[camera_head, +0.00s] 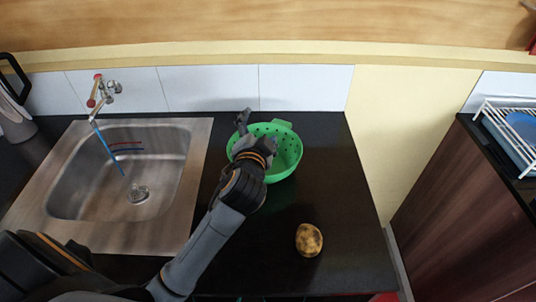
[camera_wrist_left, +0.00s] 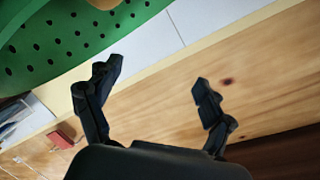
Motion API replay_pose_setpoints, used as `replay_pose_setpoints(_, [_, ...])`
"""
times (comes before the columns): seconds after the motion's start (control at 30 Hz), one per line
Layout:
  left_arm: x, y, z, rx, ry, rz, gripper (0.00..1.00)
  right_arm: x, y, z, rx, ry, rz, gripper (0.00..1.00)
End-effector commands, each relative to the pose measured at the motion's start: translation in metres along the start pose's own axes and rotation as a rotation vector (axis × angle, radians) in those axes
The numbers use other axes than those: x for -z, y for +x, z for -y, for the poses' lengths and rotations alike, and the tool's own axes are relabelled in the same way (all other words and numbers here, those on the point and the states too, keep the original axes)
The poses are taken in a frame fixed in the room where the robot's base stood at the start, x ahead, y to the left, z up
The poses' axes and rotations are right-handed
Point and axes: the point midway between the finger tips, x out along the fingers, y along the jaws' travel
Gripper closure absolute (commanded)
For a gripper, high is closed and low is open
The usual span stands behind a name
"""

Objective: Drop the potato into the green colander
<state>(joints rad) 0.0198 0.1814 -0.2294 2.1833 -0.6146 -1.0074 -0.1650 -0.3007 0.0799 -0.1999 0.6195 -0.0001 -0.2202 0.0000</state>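The potato (camera_head: 309,240), brown and yellowish with dark patches, lies on the black counter right of my left forearm. The green colander (camera_head: 289,150), with holes in its wall, stands on the counter right of the sink. My left gripper (camera_head: 256,128) is over the colander and hides part of it. In the left wrist view its two fingers (camera_wrist_left: 155,80) are apart with nothing between them, and the colander wall (camera_wrist_left: 60,45) is at the upper left. A small tan patch at that view's top edge is too cropped to identify. My right gripper is not in view.
A steel sink (camera_head: 200,165) with a tap (camera_head: 101,95) is at the left, with a kettle-like object (camera_head: 14,115) beyond it. A dish rack (camera_head: 505,125) stands on a separate unit at the right. The counter around the potato is clear; its right edge is close.

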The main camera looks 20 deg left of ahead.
Motion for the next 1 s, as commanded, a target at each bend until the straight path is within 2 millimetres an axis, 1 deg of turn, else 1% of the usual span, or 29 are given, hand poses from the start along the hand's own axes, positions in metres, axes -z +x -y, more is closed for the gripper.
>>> replay_pose_setpoints(0.2, [0.000,0.000,-0.001,-0.001,0.000,0.001,0.18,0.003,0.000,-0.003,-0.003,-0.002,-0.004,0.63])
replay_pose_setpoints(0.33, [0.000,-0.009,-0.001,-0.002,-0.001,0.000,0.18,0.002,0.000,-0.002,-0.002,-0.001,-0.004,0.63])
replay_pose_setpoints(0.47, [-0.001,-0.032,-0.001,-0.003,-0.003,0.000,0.18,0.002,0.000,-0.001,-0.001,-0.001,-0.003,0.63])
replay_pose_setpoints(0.7, [-0.001,-0.084,-0.002,-0.005,-0.003,0.001,0.18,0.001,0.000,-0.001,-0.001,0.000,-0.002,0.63])
replay_pose_setpoints(0.8, [-0.001,-0.100,-0.001,-0.002,-0.002,0.002,0.18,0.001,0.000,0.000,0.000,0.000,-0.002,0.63])
replay_pose_setpoints(0.9, [-0.001,-0.112,-0.001,-0.002,-0.001,0.001,0.18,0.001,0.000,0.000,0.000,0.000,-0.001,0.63])
replay_pose_setpoints(1.0, [0.000,-0.118,0.000,-0.001,-0.001,0.000,0.18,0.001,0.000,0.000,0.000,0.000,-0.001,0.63])
